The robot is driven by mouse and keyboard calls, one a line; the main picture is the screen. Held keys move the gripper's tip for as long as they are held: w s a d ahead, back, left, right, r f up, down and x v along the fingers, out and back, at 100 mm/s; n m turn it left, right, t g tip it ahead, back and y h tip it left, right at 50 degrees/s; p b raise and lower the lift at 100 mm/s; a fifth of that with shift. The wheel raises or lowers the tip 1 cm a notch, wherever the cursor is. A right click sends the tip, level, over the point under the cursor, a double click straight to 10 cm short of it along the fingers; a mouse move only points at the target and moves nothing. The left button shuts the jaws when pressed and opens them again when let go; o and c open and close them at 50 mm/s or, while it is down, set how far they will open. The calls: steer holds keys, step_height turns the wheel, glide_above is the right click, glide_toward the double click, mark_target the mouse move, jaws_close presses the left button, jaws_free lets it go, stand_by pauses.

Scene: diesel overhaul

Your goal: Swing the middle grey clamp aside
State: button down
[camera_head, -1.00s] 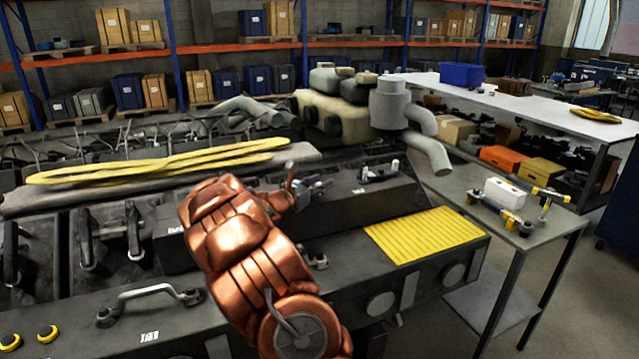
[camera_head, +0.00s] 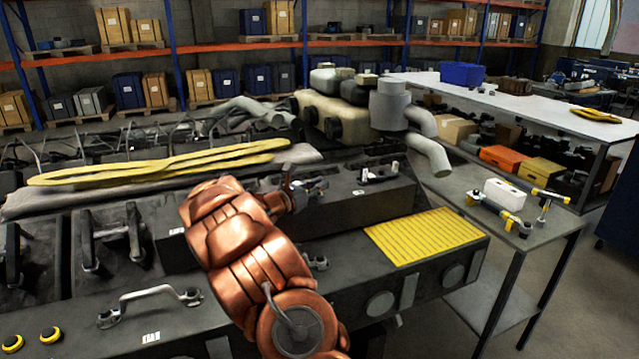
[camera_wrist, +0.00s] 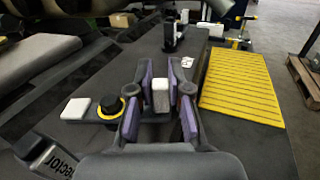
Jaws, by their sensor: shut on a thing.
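My gripper (camera_head: 308,187) is over the long dark block on the engine, at the end of my copper arm. In the wrist view its purple-padded fingers (camera_wrist: 160,100) stand either side of a small light-grey block, the grip of the middle grey clamp (camera_wrist: 161,98), and are shut on it. Left of the fingers lies a dark bar with a white pad (camera_wrist: 76,109) and a black knob with a yellow ring (camera_wrist: 108,109). Fingers hide whether this bar joins the held part. Another clamp (camera_head: 378,174) stands farther along the block; it also shows in the wrist view (camera_wrist: 174,38).
A yellow ribbed plate (camera_head: 425,236) lies right of the block. A metal handle (camera_head: 150,296) and dark upright brackets (camera_head: 112,240) are at left. A side table (camera_head: 470,188) at right carries a white box (camera_head: 505,193) and tools. Yellow hoses (camera_head: 160,164) lie behind.

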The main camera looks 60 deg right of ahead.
steer(key=shift+a+m+g, duration=0.1)
steer(key=shift+m+g, duration=0.2)
steer(key=shift+g, duration=0.1)
steer(key=c, duration=1.1)
jaws_free()
steer(key=shift+a, duration=0.1)
steer(key=v, duration=1.2)
steer(key=shift+r, duration=0.1)
